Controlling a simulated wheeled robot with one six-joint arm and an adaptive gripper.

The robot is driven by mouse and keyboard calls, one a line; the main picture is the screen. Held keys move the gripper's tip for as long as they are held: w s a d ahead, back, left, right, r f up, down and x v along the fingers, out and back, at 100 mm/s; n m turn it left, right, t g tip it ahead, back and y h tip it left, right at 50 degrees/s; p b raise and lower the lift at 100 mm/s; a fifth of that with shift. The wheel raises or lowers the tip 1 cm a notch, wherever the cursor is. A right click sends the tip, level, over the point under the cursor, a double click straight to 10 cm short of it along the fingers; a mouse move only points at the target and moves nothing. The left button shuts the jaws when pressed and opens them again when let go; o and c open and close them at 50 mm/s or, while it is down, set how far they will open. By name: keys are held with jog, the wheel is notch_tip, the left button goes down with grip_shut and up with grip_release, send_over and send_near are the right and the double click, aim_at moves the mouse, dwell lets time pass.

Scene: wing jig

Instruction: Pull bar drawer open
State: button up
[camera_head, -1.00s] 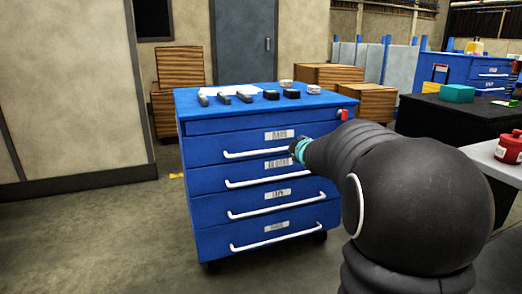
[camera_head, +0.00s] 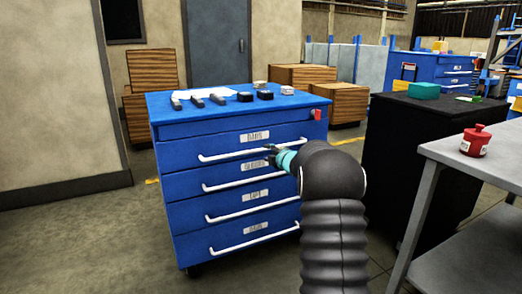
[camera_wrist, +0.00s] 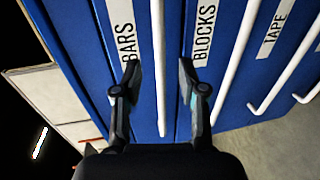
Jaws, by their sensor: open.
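The bar drawer (camera_head: 182,150) is the top labelled drawer of a blue cabinet and looks shut, flush with the fronts below. Its label reads BARS and also shows in the wrist view (camera_wrist: 122,30). Its long white handle (camera_head: 225,155) runs across the front. My gripper (camera_head: 271,151) is at the right part of this handle. In the wrist view my gripper (camera_wrist: 159,72) is open, with the BARS handle (camera_wrist: 158,35) lying between its two fingers. Neither finger visibly touches the handle.
The BLOCKS drawer handle (camera_wrist: 239,60) runs close beside the right finger in the wrist view. Tools and small dark blocks (camera_head: 265,95) lie on the cabinet top. A black table (camera_head: 415,150) and a grey table with a red canister (camera_head: 476,142) stand at right. Floor at left is clear.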

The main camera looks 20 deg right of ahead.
aim_at(262, 150)
jog(key=w, duration=0.2)
jog(key=w+f+p, duration=0.1)
jog(key=w, duration=0.4)
jog(key=shift+w+a+f, duration=0.1)
jog(key=shift+w+f, duration=0.1)
jog(key=shift+w, duration=0.05)
grip_shut()
